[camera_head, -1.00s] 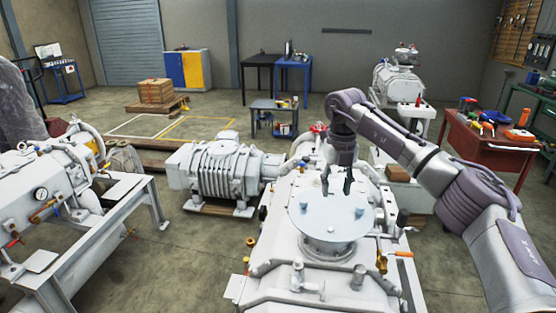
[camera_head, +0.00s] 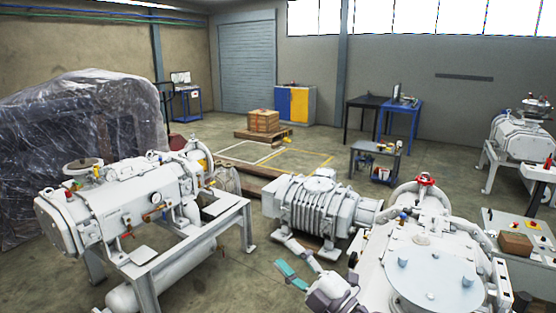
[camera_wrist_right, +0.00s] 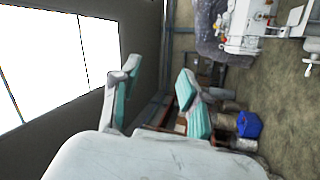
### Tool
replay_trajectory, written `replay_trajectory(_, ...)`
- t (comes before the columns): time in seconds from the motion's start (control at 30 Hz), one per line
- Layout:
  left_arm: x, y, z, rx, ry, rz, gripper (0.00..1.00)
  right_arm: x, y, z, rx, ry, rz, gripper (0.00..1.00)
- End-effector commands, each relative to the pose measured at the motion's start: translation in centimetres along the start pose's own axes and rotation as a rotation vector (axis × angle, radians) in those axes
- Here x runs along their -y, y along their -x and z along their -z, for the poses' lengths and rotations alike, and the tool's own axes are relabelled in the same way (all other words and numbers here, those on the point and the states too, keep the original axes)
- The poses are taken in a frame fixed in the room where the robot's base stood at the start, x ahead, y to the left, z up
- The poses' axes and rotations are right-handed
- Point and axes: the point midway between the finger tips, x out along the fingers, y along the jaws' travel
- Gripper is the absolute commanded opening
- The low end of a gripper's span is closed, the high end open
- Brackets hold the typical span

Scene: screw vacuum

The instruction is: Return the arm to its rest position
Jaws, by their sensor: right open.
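My right gripper (camera_head: 283,252) is low in the middle of the head view, with its two teal-padded fingers apart and nothing between them. Its wrist comes up from the bottom edge, left of the large white pump with the round flat plate (camera_head: 432,275). The fingers overlap the floor and the front of the ribbed white machine (camera_head: 315,205) in the picture; I see no contact. The right wrist view also shows the open, empty gripper (camera_wrist_right: 158,72), with the room turned sideways behind it. My left gripper is in neither view.
A white pump on a metal frame (camera_head: 140,200) stands at left, before a plastic-wrapped bulk (camera_head: 75,140). A box on a pallet (camera_head: 263,121) and a blue-yellow cabinet (camera_head: 295,105) stand at the back. Floor is clear between the left frame and my gripper.

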Motion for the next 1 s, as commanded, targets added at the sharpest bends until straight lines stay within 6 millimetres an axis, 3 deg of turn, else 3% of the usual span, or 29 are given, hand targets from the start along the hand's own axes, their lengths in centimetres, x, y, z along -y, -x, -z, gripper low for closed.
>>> replay_trajectory(0.17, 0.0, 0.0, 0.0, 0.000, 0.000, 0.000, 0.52, 1.9, 8.3, -5.3, 0.517, -0.394, -0.143, 0.45)
replay_trajectory(0.23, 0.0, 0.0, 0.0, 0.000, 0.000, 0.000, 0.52, 4.1, 13.0, -6.9, 0.731, -0.539, -0.139, 0.45)
replay_trajectory(0.33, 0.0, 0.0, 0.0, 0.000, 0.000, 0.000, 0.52, 7.8, 19.6, -7.4, 0.998, -0.715, -0.089, 0.45)
replay_trajectory(0.43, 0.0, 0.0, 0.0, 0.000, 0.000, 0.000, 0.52, 11.2, 25.5, -6.3, 1.214, -0.855, -0.009, 0.45)
replay_trajectory(0.6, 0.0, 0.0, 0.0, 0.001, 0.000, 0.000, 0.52, 14.6, 32.2, -3.1, 1.443, -1.004, 0.123, 0.45)
replay_trajectory(1.0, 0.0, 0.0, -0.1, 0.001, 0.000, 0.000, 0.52, 17.7, 41.6, 4.8, 1.741, -1.211, 0.392, 0.45)
